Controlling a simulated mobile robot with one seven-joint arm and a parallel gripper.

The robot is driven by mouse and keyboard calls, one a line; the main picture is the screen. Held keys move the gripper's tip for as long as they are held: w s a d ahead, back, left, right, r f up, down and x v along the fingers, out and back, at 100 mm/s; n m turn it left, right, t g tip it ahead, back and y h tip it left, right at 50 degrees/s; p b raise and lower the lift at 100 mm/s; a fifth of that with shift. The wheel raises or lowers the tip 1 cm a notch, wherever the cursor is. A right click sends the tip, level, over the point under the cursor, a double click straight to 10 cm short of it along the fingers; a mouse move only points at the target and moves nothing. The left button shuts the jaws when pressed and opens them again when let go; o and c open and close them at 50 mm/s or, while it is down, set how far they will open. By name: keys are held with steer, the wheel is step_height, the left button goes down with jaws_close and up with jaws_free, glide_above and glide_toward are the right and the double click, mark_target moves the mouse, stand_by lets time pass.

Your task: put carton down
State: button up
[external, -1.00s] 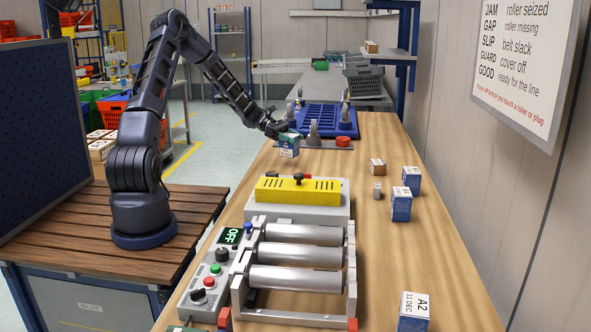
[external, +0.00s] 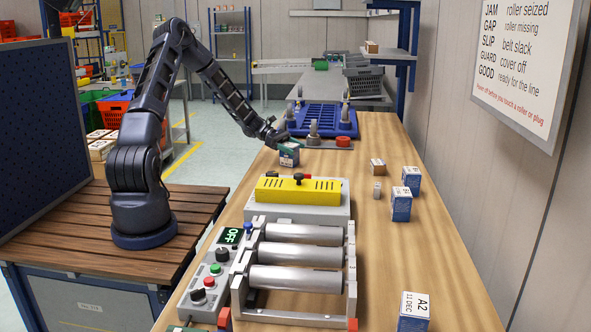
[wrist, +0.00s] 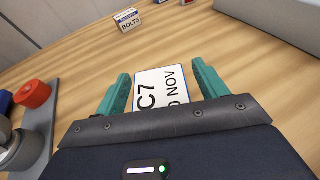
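My gripper (external: 284,146) is over the carton from above. In the wrist view its two teal fingers (wrist: 162,84) stand on either side of the carton, with a narrow gap visible at both sides. The carton's lower part is hidden in the wrist view.
A roller unit with a yellow cover (external: 298,190) stands in front. Small cartons (external: 402,205) stand along the right, one marked A2 (external: 414,312).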

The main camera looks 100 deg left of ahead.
steer(key=shift+r, duration=0.1)
steer(key=shift+s+r, duration=0.1)
steer(key=shift+s, duration=0.1)
steer(key=v, duration=1.1)
steer(key=shift+s+a+r, duration=0.15)
steer(key=shift+s+a, duration=0.1)
